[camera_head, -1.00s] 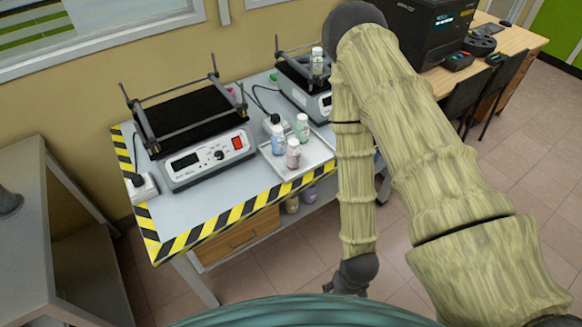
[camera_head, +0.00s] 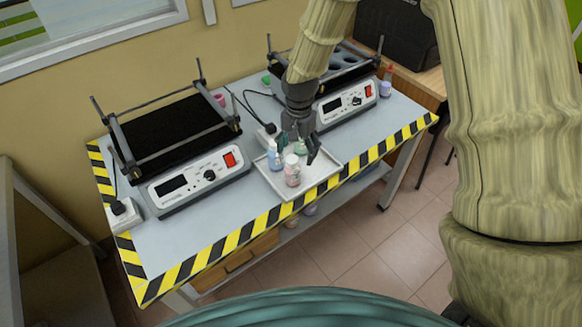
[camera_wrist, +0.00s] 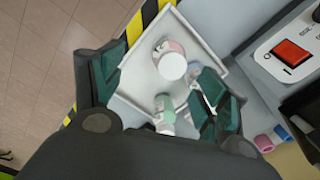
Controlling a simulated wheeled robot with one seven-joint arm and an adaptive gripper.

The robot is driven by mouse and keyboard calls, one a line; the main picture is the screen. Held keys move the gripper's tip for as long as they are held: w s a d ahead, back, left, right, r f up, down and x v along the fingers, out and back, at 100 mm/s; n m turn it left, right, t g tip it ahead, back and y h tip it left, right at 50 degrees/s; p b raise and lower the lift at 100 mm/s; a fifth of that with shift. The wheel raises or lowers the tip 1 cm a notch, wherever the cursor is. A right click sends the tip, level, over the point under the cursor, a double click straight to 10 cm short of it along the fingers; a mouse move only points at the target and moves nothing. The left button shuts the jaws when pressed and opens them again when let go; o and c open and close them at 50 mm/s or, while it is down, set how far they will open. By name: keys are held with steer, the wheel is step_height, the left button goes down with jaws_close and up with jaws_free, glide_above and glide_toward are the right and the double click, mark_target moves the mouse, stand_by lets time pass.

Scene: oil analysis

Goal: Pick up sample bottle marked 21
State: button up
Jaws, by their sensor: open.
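Three small white-capped bottles stand on a white tray (camera_head: 265,180): a pink one (camera_head: 292,172), a blue one (camera_head: 275,155) and a green one (camera_head: 300,147). I cannot read a number on any of them. My gripper (camera_head: 300,150) is above the tray, pointing down, and partly covers the green bottle. In the wrist view my open gripper (camera_wrist: 162,88) has its fingers apart. The pink bottle (camera_wrist: 172,62) and the green bottle (camera_wrist: 164,115) show between them. Nothing is held.
A flat-topped shaker (camera_head: 175,140) stands left of the tray. Another shaker (camera_head: 345,100) with round holes stands behind and right. A purple bottle (camera_head: 385,88) stands near the right end. Striped tape (camera_head: 215,248) marks the table's front edge, close to the tray.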

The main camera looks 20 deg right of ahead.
mark_target(295, 156)
steer(key=shift+w+r, duration=0.55)
steer(key=shift+w, duration=0.45)
step_height(295, 156, down, 5)
steer(key=shift+r+p, duration=0.1)
steer(key=shift+p, duration=0.45)
steer(key=shift+s+a+f+p, duration=0.15)
steer(key=shift+f+p, duration=0.35)
steer(key=shift+f, duration=0.6)
steer(key=shift+s+a+f+p, duration=0.15)
steer(key=shift+f+p, duration=0.3)
steer(key=shift+f, duration=0.6)
steer(key=shift+w+f, duration=0.1)
steer(key=shift+f, duration=0.6)
steer(key=shift+c, duration=0.5)
steer(key=c, duration=1.1)
steer(key=shift+c, duration=0.2)
